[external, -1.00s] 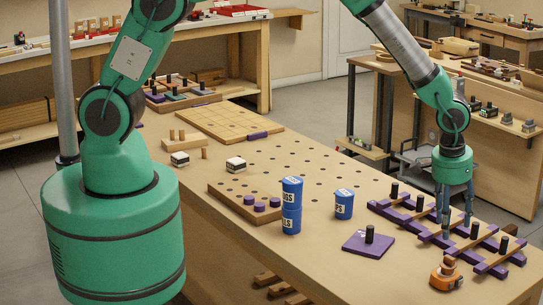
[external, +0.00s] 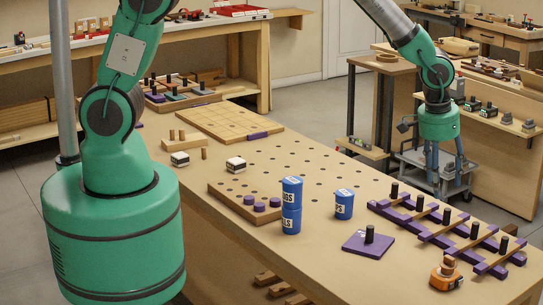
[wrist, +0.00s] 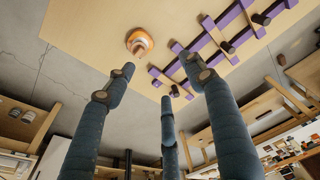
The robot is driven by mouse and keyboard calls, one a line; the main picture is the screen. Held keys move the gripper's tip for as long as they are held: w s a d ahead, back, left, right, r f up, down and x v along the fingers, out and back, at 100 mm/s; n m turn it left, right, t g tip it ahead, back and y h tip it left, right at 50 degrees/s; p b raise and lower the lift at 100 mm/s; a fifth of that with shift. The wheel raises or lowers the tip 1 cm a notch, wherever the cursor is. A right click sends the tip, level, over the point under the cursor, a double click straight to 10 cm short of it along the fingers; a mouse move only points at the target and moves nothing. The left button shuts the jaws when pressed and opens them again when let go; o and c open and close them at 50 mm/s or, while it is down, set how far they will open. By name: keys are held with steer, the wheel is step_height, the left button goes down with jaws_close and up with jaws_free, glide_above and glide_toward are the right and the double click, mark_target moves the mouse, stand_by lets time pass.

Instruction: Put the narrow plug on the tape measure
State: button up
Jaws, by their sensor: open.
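The orange tape measure (external: 446,277) stands near the front right edge of the bench; it also shows in the wrist view (wrist: 139,43). A small brownish piece with a pale part (external: 448,263) shows on its top. I cannot tell whether this piece is the narrow plug or part of the tape measure. A short thin wooden peg (external: 204,154) stands farther left on the bench. My gripper (external: 447,186) is raised behind the purple lattice, fingers spread and empty. In the wrist view its fingers (wrist: 161,90) hold nothing and are clear of the tape measure.
The purple and wooden lattice (external: 430,217) with several black pegs lies behind the tape measure. A purple plate (external: 357,245) with a black peg lies left of it. Blue cans (external: 291,207) stand mid-bench. Bare bench top lies around the tape measure.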

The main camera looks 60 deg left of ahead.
steer(key=s+a+r+t, duration=0.1)
steer(key=s+a+r, duration=0.3)
steer(key=a+r, duration=0.85)
steer(key=s+a+r+t, duration=0.1)
steer(key=s+a+r, duration=0.4)
steer(key=a+r, duration=0.75)
steer(key=s+a+r, duration=0.2)
steer(key=s+a, duration=0.3)
steer(key=s, duration=0.3)
steer(key=s+a+r+t, duration=0.1)
steer(key=s+a+r, duration=0.2)
steer(key=s+a, duration=0.3)
steer(key=s+a+r+n, duration=0.1)
steer(key=s+a, duration=0.4)
steer(key=s, duration=0.6)
steer(key=shift+s+a+r, duration=0.15)
steer(key=shift+r, duration=0.6)
step_height(320, 180, down, 10)
steer(key=b, duration=1)
